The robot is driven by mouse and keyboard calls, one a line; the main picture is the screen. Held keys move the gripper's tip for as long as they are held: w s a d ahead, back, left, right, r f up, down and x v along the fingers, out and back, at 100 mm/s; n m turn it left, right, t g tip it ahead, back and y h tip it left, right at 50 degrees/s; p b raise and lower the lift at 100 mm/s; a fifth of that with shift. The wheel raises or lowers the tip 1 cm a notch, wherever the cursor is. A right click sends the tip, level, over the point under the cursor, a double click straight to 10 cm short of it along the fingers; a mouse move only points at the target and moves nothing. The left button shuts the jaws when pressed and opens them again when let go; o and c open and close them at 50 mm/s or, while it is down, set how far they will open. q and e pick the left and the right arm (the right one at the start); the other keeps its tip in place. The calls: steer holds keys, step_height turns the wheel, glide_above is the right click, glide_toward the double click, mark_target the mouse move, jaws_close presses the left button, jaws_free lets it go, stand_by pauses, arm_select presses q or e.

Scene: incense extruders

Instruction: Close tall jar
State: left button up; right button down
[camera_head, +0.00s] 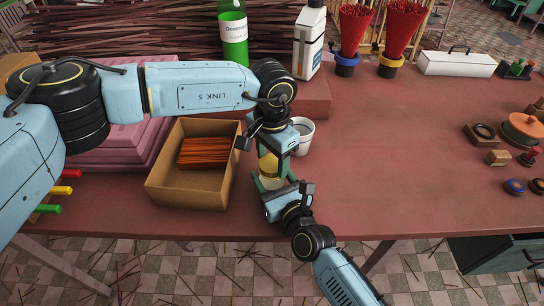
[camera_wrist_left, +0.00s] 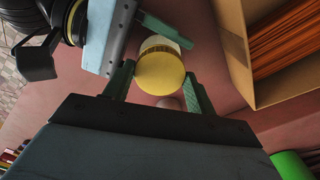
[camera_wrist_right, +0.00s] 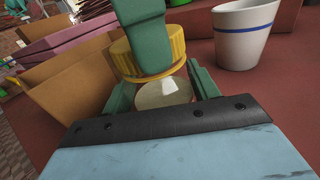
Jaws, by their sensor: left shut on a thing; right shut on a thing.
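The yellow lid (camera_head: 268,166) with a ridged rim is held in my left gripper (camera_head: 267,157), which is shut on it from above. The left wrist view shows the lid's round top (camera_wrist_left: 160,74) between the green fingers. The pale, see-through jar (camera_wrist_right: 164,93) stands between the green fingers of my right gripper (camera_head: 271,184), shut on it low at the table's front edge. In the right wrist view the lid (camera_wrist_right: 150,54) is directly over the jar's mouth, close to or touching it. I cannot tell whether it is seated. The grippers hide much of the jar.
A cardboard box (camera_head: 163,196) of orange sticks stands just left of the grippers. A white cup (camera_head: 303,140) with a blue band is close behind the jar. A green bottle (camera_head: 233,40) and white bottle (camera_head: 308,45) stand at the back.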

stand_by(0.3)
arm_select(q)
steer(key=o, duration=1)
steer(key=shift+c, duration=0.2)
steer(key=shift+r, duration=0.1)
steer(key=shift+r, duration=2.2)
